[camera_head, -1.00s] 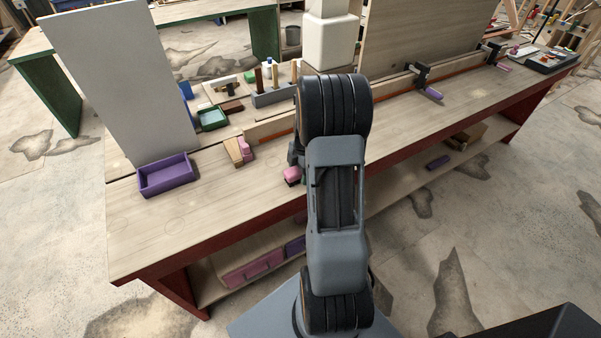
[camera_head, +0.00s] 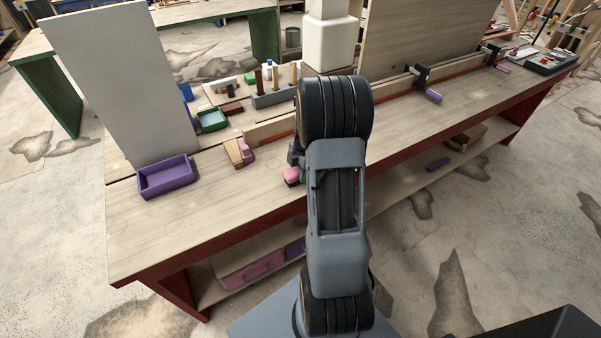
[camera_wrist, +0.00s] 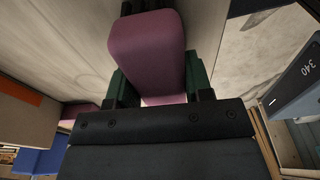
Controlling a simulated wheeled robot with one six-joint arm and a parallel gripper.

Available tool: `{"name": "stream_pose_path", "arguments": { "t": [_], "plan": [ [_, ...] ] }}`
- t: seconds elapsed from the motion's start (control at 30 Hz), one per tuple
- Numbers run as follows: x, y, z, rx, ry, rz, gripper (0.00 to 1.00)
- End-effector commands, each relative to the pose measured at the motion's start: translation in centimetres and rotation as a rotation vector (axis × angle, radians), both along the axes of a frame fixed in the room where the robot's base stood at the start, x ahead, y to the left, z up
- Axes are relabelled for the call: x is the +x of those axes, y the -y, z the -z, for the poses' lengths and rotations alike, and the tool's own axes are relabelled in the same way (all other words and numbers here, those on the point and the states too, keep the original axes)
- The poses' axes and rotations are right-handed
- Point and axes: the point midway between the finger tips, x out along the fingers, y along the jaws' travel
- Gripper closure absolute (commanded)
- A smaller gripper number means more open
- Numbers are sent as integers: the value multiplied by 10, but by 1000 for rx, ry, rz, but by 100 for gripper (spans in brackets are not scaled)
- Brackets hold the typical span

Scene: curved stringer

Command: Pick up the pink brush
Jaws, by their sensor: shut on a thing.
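The pink brush (camera_wrist: 148,45) is between the green fingers of my gripper (camera_wrist: 158,80) in the wrist view. The fingers press on it from both sides, and its rounded pink end sticks out past them. In the head view the pink brush (camera_head: 291,175) shows just left of my arm, over the workbench. My arm hides most of the gripper there. I cannot tell whether the brush touches the bench top.
The workbench (camera_head: 190,225) has clear room at its front left. A purple tray (camera_head: 167,185), a wooden block (camera_head: 234,152) with a smaller pink piece (camera_head: 247,151), and a green tray (camera_head: 212,121) lie left of my arm. A tall panel (camera_head: 420,40) stands behind.

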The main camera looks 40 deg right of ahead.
Motion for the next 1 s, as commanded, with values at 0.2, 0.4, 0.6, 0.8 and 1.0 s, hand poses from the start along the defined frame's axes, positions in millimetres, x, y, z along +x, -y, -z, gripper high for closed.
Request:
{"name": "stream_pose_path", "arguments": {
  "t": [0.2, 0.4, 0.6, 0.8, 1.0],
  "plan": [
    [1, 0, -26, -3, 5, 1, 80],
    [-9, 28, -60, -4, 5, 5, 80],
    [-23, 65, -93, -2, 2, 6, 80],
    [-36, 101, -111, -1, 1, 4, 80],
    [-43, 123, -121, -1, 1, 1, 80]
  ]
}}
